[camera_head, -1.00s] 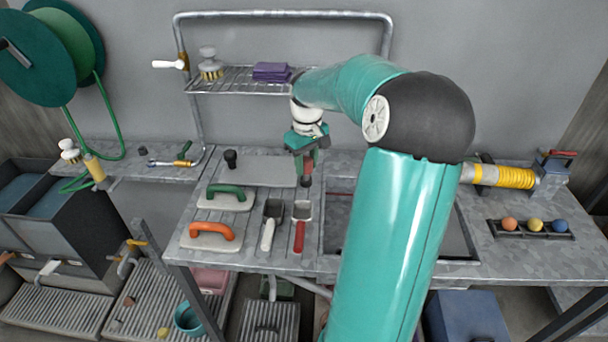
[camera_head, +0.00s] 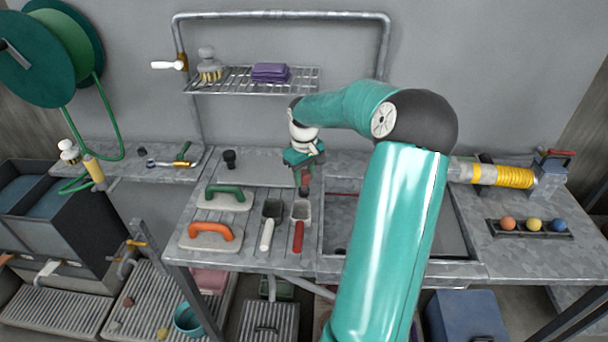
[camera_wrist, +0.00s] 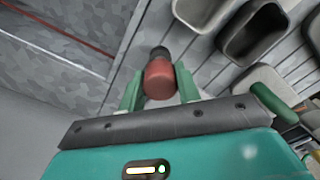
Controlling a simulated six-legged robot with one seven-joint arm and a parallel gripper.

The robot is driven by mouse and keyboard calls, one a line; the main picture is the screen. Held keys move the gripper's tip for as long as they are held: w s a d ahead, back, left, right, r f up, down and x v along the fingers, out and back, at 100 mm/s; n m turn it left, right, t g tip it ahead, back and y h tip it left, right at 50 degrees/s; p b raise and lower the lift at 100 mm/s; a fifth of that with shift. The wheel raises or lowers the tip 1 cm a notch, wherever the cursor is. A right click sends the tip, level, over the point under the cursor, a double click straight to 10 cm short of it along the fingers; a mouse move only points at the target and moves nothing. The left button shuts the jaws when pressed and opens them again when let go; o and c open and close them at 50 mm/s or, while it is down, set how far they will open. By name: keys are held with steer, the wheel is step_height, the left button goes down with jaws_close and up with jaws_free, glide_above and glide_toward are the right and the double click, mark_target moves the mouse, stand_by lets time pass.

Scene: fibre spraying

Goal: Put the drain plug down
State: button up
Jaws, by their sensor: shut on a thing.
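The drain plug (camera_wrist: 158,76), a short red body with a dark end, sits between the two green fingers of my gripper (camera_wrist: 157,88) in the wrist view. My gripper is shut on it. In the head view my gripper (camera_head: 304,172) points down over the bench, at the right end of the pale grey board, and the small plug (camera_head: 305,180) shows below it. The dark end of the plug points down at the bench; I cannot tell whether it touches the surface.
Two scoops, one with a white handle (camera_head: 267,235) and one with a red handle (camera_head: 298,237), lie just in front. Floats with green (camera_head: 226,191) and orange (camera_head: 211,231) handles lie left. A black knob (camera_head: 229,160) stands behind. The sink basin (camera_head: 342,207) is right.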

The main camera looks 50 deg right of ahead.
steer(key=o, duration=1)
steer(key=shift+f, duration=0.1)
step_height(320, 180, up, 8)
steer(key=shift+f, duration=0.1)
steer(key=a+r+n+h, duration=0.1)
steer(key=a+r, duration=0.3)
steer(key=a, duration=0.6)
steer(key=a+r+h, duration=0.1)
steer(key=a+r, duration=0.2)
steer(key=a, duration=0.8)
steer(key=s+a+r+t+y, duration=0.2)
steer(key=s+a+t, duration=0.3)
steer(key=s+a, duration=1)
steer(key=shift+s+a+t, duration=0.3)
steer(key=shift+a, duration=0.85)
